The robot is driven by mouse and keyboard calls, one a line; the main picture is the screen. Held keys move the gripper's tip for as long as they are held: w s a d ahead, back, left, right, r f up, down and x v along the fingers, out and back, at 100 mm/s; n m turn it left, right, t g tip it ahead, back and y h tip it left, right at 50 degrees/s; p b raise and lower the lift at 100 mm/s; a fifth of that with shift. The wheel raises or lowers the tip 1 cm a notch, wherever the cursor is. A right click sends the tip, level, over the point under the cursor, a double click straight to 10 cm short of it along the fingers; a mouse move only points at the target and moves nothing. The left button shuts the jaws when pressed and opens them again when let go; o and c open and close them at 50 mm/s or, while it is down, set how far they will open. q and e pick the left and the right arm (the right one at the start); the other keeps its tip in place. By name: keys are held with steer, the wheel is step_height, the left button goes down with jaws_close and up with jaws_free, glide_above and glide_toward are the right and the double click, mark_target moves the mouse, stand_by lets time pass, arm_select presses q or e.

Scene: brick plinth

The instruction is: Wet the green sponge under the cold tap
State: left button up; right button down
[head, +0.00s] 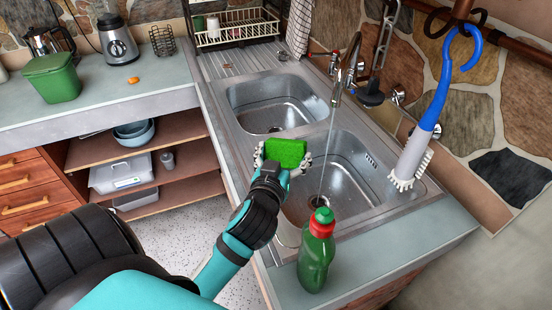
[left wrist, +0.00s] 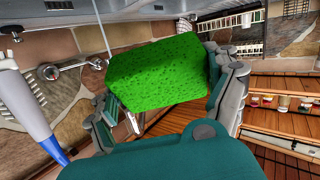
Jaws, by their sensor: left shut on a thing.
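The green sponge (head: 286,152) is held in my left gripper (head: 281,160), above the left edge of the near sink basin (head: 350,165). In the left wrist view the sponge (left wrist: 158,73) sits between the two fingers of the gripper (left wrist: 170,95). The tap (head: 345,75) stands behind the basins, and a thin stream of water (head: 327,150) falls from it into the near basin. The sponge is to the left of the stream, apart from it in the head view. Which tap handle is the cold one I cannot tell. My right gripper is not in view.
A green bottle with a red cap (head: 317,255) stands on the counter at the basin's near edge. A blue-handled brush (head: 425,120) hangs at the right. A second basin (head: 280,100) and a dish rack (head: 235,27) lie farther back.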

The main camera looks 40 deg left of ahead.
mark_target(291, 158)
arm_select(q)
steer(key=w+d+f+b, duration=0.2)
steer(key=w, duration=0.8)
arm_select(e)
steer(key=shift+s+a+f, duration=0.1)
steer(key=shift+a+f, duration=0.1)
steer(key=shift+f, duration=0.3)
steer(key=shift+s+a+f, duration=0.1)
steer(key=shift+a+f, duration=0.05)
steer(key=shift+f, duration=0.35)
arm_select(q)
steer(key=shift+w, duration=0.1)
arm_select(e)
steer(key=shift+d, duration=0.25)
arm_select(q)
steer(key=shift+s+a+p, duration=0.2)
steer(key=shift+s+a, duration=0.05)
steer(key=shift+s, duration=1.1)
steer(key=shift+s+a+p, duration=0.2)
steer(key=shift+s+a, duration=0.1)
steer(key=shift+s, duration=1)
steer(key=shift+s+a+p, duration=0.2)
steer(key=shift+s+a, duration=0.05)
steer(key=shift+s, duration=1.1)
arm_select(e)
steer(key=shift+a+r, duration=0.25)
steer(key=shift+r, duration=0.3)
